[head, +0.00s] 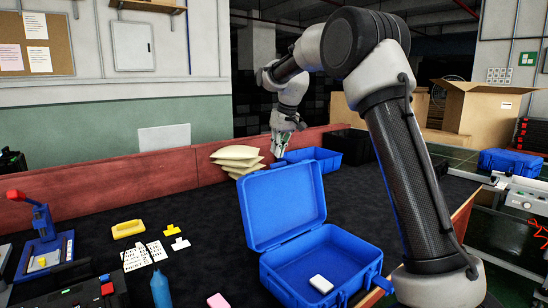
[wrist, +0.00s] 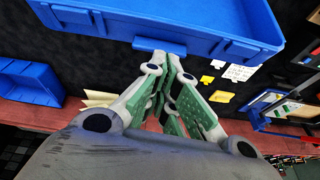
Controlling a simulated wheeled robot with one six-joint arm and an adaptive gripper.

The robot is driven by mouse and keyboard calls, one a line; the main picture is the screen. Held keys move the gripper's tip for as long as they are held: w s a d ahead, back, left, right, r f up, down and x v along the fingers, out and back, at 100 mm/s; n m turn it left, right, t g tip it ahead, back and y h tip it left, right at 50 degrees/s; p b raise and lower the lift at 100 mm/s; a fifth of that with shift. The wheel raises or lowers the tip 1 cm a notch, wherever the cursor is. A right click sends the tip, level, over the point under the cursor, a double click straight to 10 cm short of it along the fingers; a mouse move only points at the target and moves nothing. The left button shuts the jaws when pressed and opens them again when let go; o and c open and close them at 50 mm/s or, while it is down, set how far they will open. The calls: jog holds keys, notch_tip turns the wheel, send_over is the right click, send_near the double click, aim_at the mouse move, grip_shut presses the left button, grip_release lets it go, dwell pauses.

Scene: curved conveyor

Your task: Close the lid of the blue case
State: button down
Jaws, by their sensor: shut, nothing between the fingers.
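The blue case stands open on the dark surface, its lid (head: 285,205) raised and leaning back from the base (head: 350,245). A small white block (head: 321,284) lies inside the base. My gripper (head: 280,147) is beyond the lid, on its far side, pointing down. In the wrist view, my gripper (wrist: 160,62) is shut and empty, with its fingertips close to a blue tab on the edge of the blue lid (wrist: 210,42). I cannot tell whether they touch it.
Cream bags (head: 236,158) are stacked left of my gripper, and a blue bin (head: 325,160) stands to its right, near the red wall (head: 110,185). A yellow handle-shaped piece (head: 128,229) and white papers (head: 143,255) lie left of the case.

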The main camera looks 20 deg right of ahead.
notch_tip(320, 180, up, 5)
jog(key=w+t, duration=0.1)
jog(key=w, duration=0.1)
jog(key=w+a+f+n, duration=0.15)
jog(key=w+f, duration=0.25)
jog(key=f, duration=0.5)
jog(key=shift+s+d+r+m, duration=0.1)
jog(key=shift+s+d+r, duration=0.05)
jog(key=shift+s, duration=0.45)
jog(key=shift+s+d+r+m, duration=0.1)
jog(key=shift+s, duration=0.55)
jog(key=shift+s+d+r+m, duration=0.1)
jog(key=shift+s+d+r, duration=0.05)
jog(key=shift+s, duration=0.45)
